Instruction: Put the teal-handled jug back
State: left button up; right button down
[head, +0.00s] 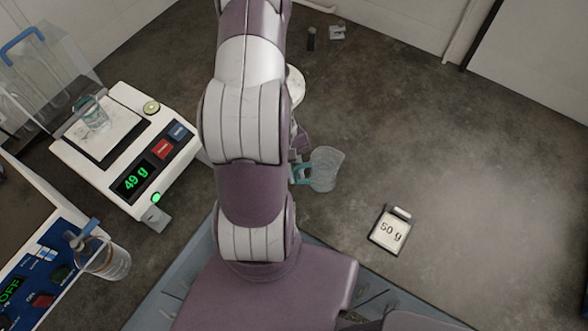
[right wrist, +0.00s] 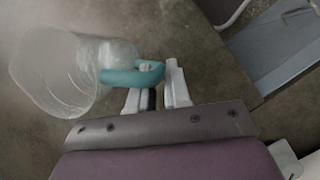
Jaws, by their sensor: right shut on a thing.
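The clear jug (head: 326,168) with a teal handle (head: 301,174) is right of my arm in the head view. My right gripper (head: 300,165) is mostly hidden behind my own arm there. In the right wrist view the jug (right wrist: 75,75) is on the left, and my right gripper (right wrist: 158,75) is shut on its teal handle (right wrist: 125,77). The jug looks tilted in that view. I cannot tell whether its base touches the worktop. My left gripper is not in view.
A balance (head: 120,150) reading 49 g carries a small glass (head: 93,115) at the left. A 50 g card (head: 390,231) lies at right. Free worktop surrounds it.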

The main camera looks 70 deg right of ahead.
jog(key=shift+d+f, duration=0.1)
jog(key=shift+f, duration=0.2)
jog(key=shift+f, duration=0.15)
jog(key=c, duration=1.1)
grip_release()
